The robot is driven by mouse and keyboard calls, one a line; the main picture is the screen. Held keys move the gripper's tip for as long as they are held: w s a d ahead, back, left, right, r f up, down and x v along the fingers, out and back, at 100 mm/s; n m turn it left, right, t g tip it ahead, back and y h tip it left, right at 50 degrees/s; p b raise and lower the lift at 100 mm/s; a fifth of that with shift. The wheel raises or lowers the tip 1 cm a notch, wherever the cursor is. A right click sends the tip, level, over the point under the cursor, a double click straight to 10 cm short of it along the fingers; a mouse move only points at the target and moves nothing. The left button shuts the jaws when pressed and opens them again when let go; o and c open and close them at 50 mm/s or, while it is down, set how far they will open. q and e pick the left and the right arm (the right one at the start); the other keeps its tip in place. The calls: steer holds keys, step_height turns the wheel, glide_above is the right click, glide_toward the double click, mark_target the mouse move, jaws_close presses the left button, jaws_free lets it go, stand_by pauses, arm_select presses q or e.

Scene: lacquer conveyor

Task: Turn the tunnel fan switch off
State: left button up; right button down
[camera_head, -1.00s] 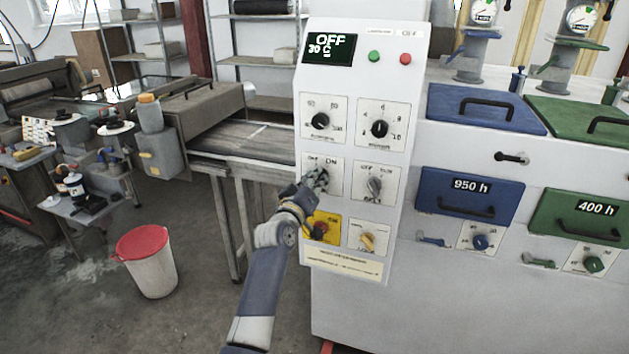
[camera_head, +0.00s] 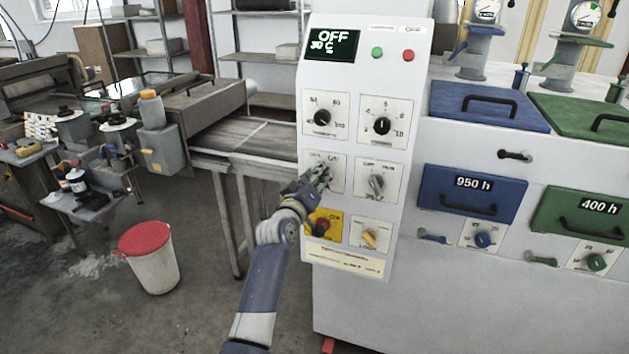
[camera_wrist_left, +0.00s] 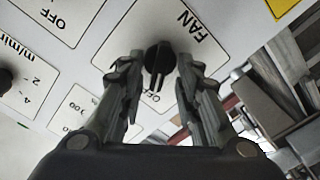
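The fan switch (camera_wrist_left: 158,58) is a black knob on a white plate labelled FAN in the left wrist view. Its grip bar points roughly toward the bottom of that view, near a partly hidden label. My left gripper (camera_wrist_left: 158,75) is open, with one finger on each side of the knob and visible gaps between. In the head view my left gripper (camera_head: 320,174) is at the left plate of the panel's third row and hides the knob there. I cannot tell how deep the fingers reach around it. My right gripper is not in view.
The white control panel (camera_head: 365,90) has a display (camera_head: 331,46) reading OFF and 30 C. Another knob (camera_head: 376,184) sits close to the right. A yellow plate with a red button (camera_head: 323,227) is just below my gripper. A conveyor (camera_head: 235,140) lies to the left.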

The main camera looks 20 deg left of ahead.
arm_select(q)
steer(key=s, duration=1.2)
steer(key=shift+a, duration=0.2)
steer(key=s+d+f+m+g, duration=0.1)
steer(key=s+f+g, duration=0.15)
steer(key=f, duration=0.95)
steer(key=s+d+f+m+g, duration=0.2)
steer(key=s+f, duration=0.1)
steer(key=f, duration=0.9)
steer(key=s+d+f+m+g, duration=0.1)
steer(key=s+f+g, duration=0.2)
steer(key=f, duration=1)
steer(key=s+f+m+g, duration=0.1)
steer(key=s+f+g, duration=0.1)
steer(key=s+f, duration=0.75)
steer(key=s+f+m+g, duration=0.35)
steer(key=s+f, duration=1.15)
steer(key=s, duration=0.5)
steer(key=s+a+f+g, duration=0.2)
steer(key=s+f, duration=0.1)
steer(key=s, duration=0.7)
steer(key=s+a+f+m+g+b, duration=0.1)
steer(key=s+f+g, duration=0.1)
steer(key=s, duration=0.8)
steer(key=shift+a+f+y, duration=0.3)
steer(key=shift+a+f, duration=0.05)
steer(key=shift+f, duration=0.15)
